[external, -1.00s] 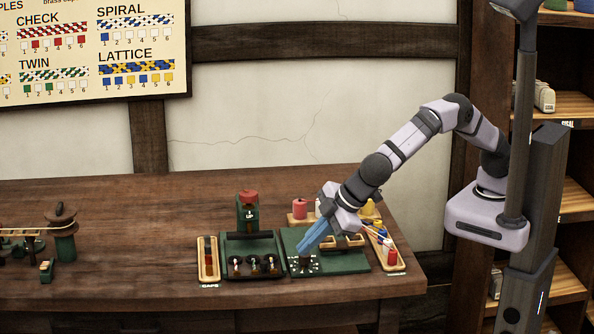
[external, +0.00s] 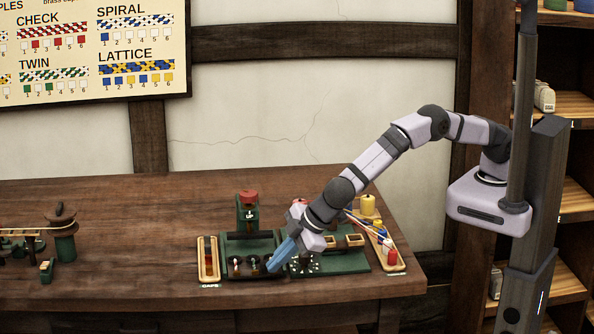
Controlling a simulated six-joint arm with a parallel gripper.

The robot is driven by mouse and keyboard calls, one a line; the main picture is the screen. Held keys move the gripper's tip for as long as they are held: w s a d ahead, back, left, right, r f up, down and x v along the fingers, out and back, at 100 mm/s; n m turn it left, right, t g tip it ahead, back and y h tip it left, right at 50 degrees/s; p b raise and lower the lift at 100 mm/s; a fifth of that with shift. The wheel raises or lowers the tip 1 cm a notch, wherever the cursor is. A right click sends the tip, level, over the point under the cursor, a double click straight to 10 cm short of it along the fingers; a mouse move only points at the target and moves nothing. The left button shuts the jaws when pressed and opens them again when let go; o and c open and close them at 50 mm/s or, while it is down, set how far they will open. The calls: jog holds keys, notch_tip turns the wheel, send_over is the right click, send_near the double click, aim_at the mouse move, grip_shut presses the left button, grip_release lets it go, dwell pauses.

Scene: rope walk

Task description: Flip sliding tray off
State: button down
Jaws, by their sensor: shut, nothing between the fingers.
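A dark green base (external: 236,277) in front of the green upright press (external: 247,215) holds a row of black round pieces (external: 237,262). This looks like the sliding tray, though its edges and any switch on it are too small to make out. My gripper (external: 273,268) has blue fingers, shut and empty, angled down to the left over the right end of that row. The fingers hide the rightmost round piece. I cannot tell whether the fingertips touch anything.
A narrow wooden caps tray (external: 208,278) stands to the left. A green board (external: 352,264) with small wooden boxes lies to the right, partly behind my gripper. The table's left middle is clear.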

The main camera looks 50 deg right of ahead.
aim_at(273, 252)
jog(key=shift+w, duration=0.15)
jog(key=shift+w+d+f, duration=0.1)
jog(key=shift+w+d, duration=0.05)
jog(key=w+d+b, duration=0.5)
jog(key=w+d, duration=0.1)
jog(key=shift+w+d, duration=0.25)
jog(key=shift+d, duration=0.05)
jog(key=shift+w+d, duration=0.3)
jog(key=shift+s+a+b, duration=0.25)
jog(key=shift+s+b, duration=0.15)
jog(key=shift+s, duration=0.1)
jog(key=s, duration=0.1)
jog(key=s+a+b, duration=0.1)
jog(key=s+b, duration=0.1)
jog(key=s, duration=0.1)
jog(key=shift+a, duration=0.25)
jog(key=b+v, duration=0.1)
jog(key=v, duration=0.9)
jog(key=shift+w, duration=0.25)
